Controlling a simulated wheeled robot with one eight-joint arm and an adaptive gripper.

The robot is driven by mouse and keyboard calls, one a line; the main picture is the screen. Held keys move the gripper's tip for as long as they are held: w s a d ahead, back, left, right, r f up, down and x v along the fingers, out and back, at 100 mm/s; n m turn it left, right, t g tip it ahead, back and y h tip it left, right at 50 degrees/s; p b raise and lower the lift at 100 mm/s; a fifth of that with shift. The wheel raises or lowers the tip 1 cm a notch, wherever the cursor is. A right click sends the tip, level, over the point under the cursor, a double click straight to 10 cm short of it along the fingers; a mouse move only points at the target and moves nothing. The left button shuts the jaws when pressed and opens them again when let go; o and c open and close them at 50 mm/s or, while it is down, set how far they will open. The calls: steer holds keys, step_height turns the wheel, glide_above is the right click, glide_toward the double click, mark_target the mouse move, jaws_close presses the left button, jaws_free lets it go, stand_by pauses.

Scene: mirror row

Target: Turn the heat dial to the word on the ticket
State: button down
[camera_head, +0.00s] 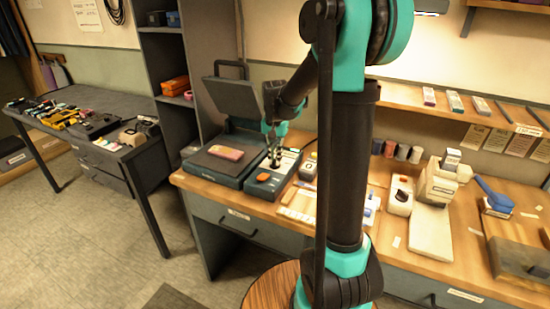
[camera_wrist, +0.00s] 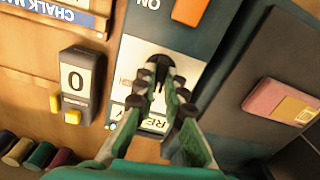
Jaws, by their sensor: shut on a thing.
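The control box (camera_head: 272,178) stands on the bench beside the heat press and has an orange switch (camera_head: 267,177). In the wrist view its white dial face (camera_wrist: 140,60) is seen upside down, with part of a word starting "RE" at its lower edge. The black heat dial (camera_wrist: 158,66) is between the fingertips of my gripper (camera_wrist: 159,82), which is shut on it from above. The fingers hide much of the dial and the other lettering, so I cannot tell its setting. I cannot make out a ticket with a readable word.
The open heat press (camera_head: 218,165) with a pink item (camera_head: 226,152) on it is left of the box. A counter showing 0 (camera_wrist: 75,82) stands close on the other side. A crowded shelf (camera_head: 450,105) runs along the wall at the right.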

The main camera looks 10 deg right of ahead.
steer(key=n, duration=0.4)
steer(key=shift+n, duration=1.9)
steer(key=c, duration=1.6)
jaws_free()
step_height(320, 180, up, 12)
